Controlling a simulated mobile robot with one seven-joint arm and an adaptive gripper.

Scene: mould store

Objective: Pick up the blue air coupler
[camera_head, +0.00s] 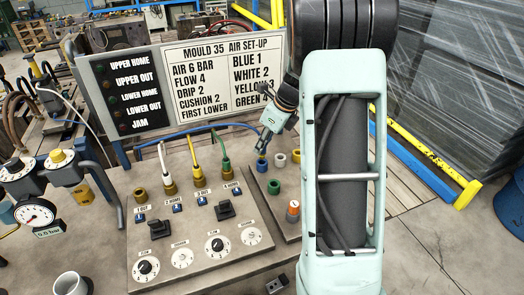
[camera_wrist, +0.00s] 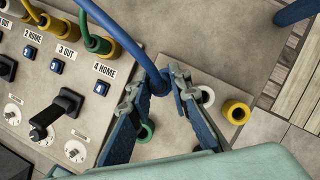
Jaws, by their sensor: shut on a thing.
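The blue air coupler (camera_wrist: 159,84) is at the end of a blue hose (camera_wrist: 124,39) in the wrist view. My gripper (camera_wrist: 160,92) is shut on it, with one finger on each side. In the head view my gripper (camera_head: 265,148) points down over the small plate right of the main panel, and a blue piece (camera_head: 262,165) shows just below the fingertips. I cannot tell whether this piece is the coupler or a blue ring on the plate. The fingers hide part of the coupler.
White (camera_head: 280,160), yellow (camera_head: 296,157) and green (camera_head: 274,187) rings stand close by on the plate. Left of it, the panel (camera_head: 150,215) carries white, yellow and green hoses in brass fittings, with knobs and switches. A sign board (camera_head: 225,78) stands behind.

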